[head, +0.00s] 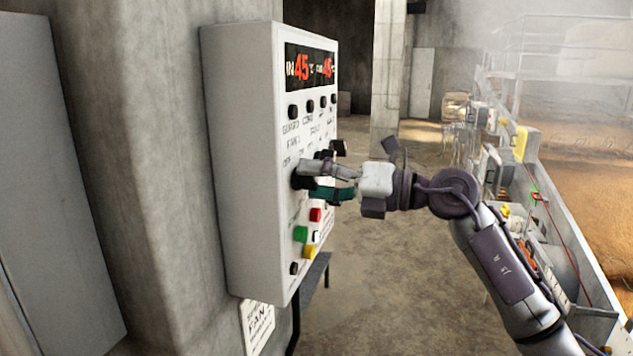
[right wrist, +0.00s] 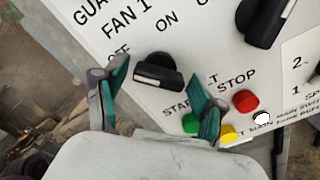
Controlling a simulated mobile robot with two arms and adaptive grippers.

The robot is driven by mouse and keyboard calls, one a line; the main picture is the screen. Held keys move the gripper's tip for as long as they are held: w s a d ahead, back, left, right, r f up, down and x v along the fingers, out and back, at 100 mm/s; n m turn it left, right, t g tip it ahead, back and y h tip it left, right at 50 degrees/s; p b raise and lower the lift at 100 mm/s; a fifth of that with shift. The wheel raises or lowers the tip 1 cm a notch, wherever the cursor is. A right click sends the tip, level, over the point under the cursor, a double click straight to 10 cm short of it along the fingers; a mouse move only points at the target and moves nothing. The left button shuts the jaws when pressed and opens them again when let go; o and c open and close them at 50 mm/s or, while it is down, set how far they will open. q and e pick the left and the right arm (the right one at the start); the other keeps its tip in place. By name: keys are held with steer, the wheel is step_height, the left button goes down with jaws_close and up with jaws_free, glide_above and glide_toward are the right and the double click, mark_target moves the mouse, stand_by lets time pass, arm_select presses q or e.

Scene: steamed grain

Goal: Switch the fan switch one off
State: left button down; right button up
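The white control panel (head: 240,150) hangs on a concrete wall in the head view. The fan 1 switch (right wrist: 158,72) is a black rotary knob with a pale strip, under "FAN 1" and "ON" lettering in the right wrist view. In the head view the knob (head: 298,181) is partly hidden by my right gripper (head: 310,180), which is at the panel face. The right fingers, with teal pads, are apart on either side of the knob in the right wrist view. I cannot tell whether they touch it. My left gripper is not in view.
A second black knob (right wrist: 263,20) is close by on the panel. Below are a red button (head: 315,214), a green button (head: 300,234) and a yellow button (head: 309,251). A red-digit display (head: 311,68) tops the panel. Open floor lies behind my right arm.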

steer(key=shift+d, duration=0.1)
steer(key=v, duration=1.2)
